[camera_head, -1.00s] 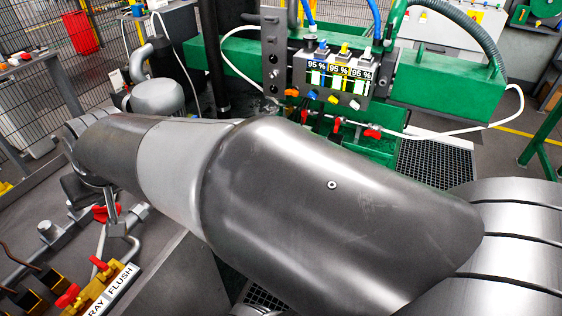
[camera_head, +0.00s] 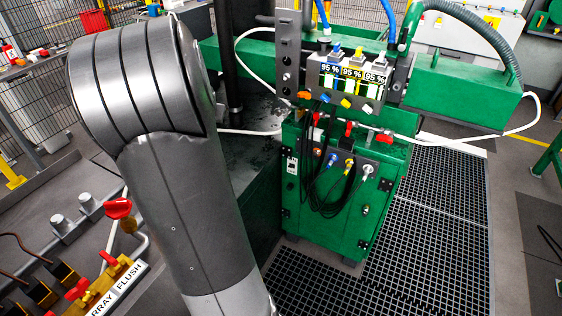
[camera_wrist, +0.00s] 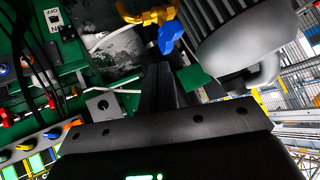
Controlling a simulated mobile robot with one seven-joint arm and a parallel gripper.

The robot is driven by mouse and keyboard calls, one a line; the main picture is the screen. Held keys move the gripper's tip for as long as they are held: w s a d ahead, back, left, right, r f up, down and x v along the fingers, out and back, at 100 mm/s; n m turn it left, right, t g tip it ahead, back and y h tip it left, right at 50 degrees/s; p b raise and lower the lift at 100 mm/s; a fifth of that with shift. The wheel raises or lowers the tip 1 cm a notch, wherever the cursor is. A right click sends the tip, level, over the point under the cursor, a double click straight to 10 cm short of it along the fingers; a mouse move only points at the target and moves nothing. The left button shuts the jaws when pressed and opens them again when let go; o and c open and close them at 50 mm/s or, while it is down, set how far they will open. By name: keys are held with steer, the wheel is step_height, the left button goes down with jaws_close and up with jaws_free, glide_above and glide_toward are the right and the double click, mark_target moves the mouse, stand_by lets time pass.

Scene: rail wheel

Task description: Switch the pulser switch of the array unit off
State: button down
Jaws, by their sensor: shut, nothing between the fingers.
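The green cabinet (camera_head: 335,220) stands right of centre in the head view, with hanging black cables on its front. A small labelled switch plate (camera_head: 292,165) is on its left front edge; its lettering is too small to read there. In the wrist view a similar white plate (camera_wrist: 53,16) shows upside-down lettering like ON and OFF, with a small dark switch (camera_wrist: 68,33) beside it. I cannot tell the switch's position. My gripper (camera_wrist: 159,70) is shut and empty, apart from the plate and to its right. The head view does not show the gripper.
A panel with 95 % displays (camera_head: 352,78) hangs above the cabinet. A yellow handle (camera_wrist: 150,16) and blue handle (camera_wrist: 170,37) are just beyond my fingertips in the wrist view. Red-handled yellow valves (camera_head: 105,285) are at lower left. Grating (camera_head: 440,240) lies clear at right.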

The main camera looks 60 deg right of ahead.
steer(key=s+d+f+m+g+h, duration=0.1)
steer(key=s+d+f, duration=0.1)
steer(key=d+f, duration=0.45)
steer(key=m+g+h, duration=0.2)
steer(key=m+g, duration=0.1)
steer(key=g, duration=0.2)
glide_toward(291, 166)
step_height(291, 166, up, 3)
steer(key=a, duration=0.2)
steer(key=shift+a, duration=0.1)
steer(key=x, duration=1)
